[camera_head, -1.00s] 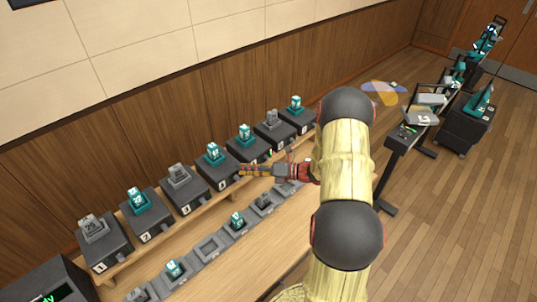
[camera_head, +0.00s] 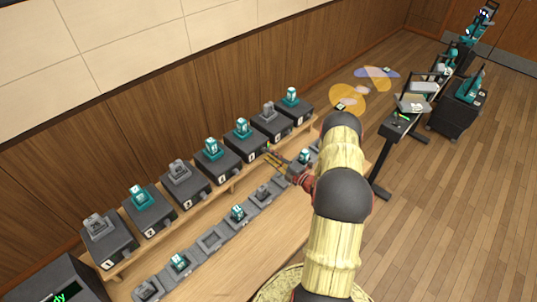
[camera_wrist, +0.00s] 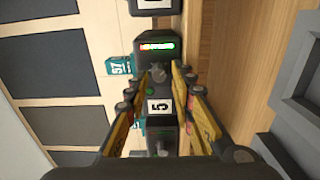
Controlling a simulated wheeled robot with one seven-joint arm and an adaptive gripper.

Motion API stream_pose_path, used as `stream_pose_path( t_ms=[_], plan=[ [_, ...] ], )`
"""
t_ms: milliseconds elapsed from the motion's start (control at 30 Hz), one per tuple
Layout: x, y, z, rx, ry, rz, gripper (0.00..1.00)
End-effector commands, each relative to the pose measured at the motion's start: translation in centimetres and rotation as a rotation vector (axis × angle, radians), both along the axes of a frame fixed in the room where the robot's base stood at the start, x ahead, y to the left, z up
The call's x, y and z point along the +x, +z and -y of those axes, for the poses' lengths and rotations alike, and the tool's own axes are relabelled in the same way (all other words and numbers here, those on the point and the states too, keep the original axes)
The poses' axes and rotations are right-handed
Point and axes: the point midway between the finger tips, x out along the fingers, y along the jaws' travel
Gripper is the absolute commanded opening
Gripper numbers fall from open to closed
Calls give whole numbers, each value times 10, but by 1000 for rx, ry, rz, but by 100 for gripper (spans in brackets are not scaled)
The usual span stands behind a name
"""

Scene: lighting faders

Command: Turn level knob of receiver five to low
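Receiver five (camera_head: 237,145) is a dark box with a teal unit on top, in the row on the raised shelf. In the wrist view its front shows a "5" label (camera_wrist: 159,106), a small dark round level knob (camera_wrist: 157,74) and a lit red-to-green meter (camera_wrist: 157,46). My gripper (camera_head: 269,151) is just in front of receiver five. In the wrist view the gripper (camera_wrist: 160,77) has its yellow-padded fingers apart, one on each side of the knob. Contact with the knob cannot be told. The knob's pointer is too small to read.
Similar receivers stand close on both sides, such as receiver four (camera_head: 219,167) and receiver six (camera_head: 271,124). A row of grey charging trays (camera_head: 209,243) lies on the table below the shelf. A cart (camera_head: 458,108) stands at the right.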

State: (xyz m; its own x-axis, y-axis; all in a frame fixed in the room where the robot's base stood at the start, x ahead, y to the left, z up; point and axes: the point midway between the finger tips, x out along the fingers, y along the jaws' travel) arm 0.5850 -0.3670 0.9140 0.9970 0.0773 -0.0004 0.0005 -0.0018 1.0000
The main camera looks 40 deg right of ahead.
Motion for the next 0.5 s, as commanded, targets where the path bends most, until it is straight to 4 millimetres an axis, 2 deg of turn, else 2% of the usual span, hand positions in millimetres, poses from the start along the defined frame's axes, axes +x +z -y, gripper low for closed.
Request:
stream_pose_path(
  t_ms=[200, 500],
  plan=[
    [17, 0, -2, -2, 1, 0, 25],
    [18, 0, -2, -2, 1, 0, 23]
  ],
)
